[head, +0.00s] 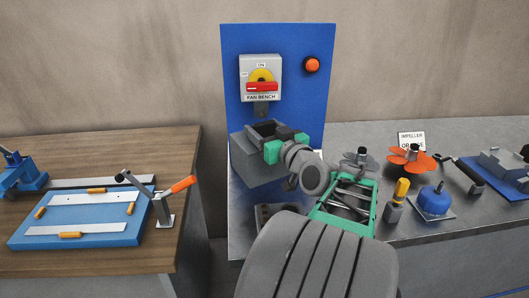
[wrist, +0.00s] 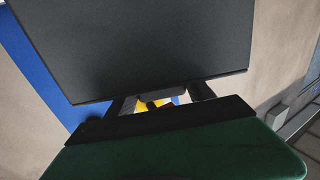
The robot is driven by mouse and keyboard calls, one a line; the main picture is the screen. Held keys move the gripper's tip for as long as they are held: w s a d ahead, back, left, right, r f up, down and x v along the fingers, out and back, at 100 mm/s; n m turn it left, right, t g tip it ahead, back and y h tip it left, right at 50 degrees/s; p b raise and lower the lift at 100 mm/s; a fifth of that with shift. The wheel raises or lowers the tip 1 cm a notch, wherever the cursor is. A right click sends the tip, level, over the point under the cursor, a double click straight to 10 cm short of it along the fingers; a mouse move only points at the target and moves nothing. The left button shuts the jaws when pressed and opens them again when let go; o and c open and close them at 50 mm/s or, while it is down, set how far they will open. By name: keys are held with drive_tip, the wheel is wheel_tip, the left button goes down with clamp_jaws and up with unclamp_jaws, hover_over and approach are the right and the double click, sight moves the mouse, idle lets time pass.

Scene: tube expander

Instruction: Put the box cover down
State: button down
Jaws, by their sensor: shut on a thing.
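My gripper (head: 262,133) is out in front of the blue back panel, with its green body to the right of its dark fingers. It is shut on the box cover (head: 257,168), a dark grey, flat-faced piece below and left of the fingers. In the wrist view the cover (wrist: 160,45) is a wide, dark panel filling the upper middle. The fingers (wrist: 163,100) meet its near edge at a small dark grip. I cannot tell whether the cover touches anything beneath it. No separate open box can be made out; my arm hides part of the bench.
A blue panel (head: 290,45) with a fan bench switch (head: 261,78) and an orange button (head: 312,65) stands behind. An orange impeller (head: 409,156), a yellow-handled tool (head: 400,192) and a blue part (head: 434,202) stand right on the grey bench. A wooden table (head: 185,145) is left, across a gap.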

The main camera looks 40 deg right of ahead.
drive_tip(key=w+d+f, duration=0.4)
drive_tip(key=d+f, duration=0.1)
drive_tip(key=f, duration=0.4)
drive_tip(key=shift+w+f, duration=0.35)
drive_tip(key=shift+f+b, duration=0.5)
drive_tip(key=shift+b, duration=0.2)
